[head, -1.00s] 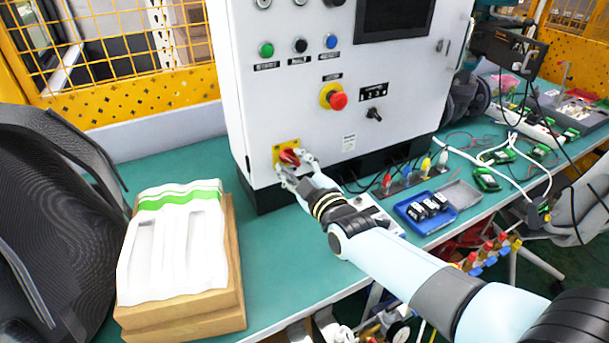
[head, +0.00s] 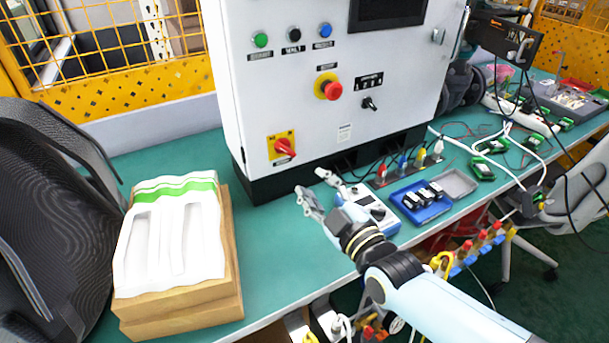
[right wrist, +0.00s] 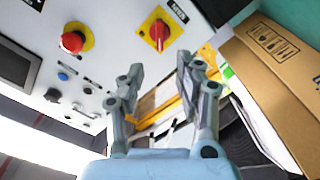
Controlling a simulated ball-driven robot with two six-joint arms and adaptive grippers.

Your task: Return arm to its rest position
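My right gripper (head: 318,183) is open and empty in the head view, above the green table in front of the control cabinet (head: 300,85). Its fingers also show open in the right wrist view (right wrist: 165,80), with nothing between them. The red rotary switch (head: 284,148) on its yellow plate is on the cabinet's lower left, apart from the gripper, up and to the left of the fingertips. My right arm comes in from the lower right. My left gripper is not in view.
A red emergency button (head: 332,90) sits above the switch. A handheld meter (head: 372,208), a blue tray (head: 410,212) and cables lie right of the gripper. The table (head: 275,245) between boxes and gripper is clear.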

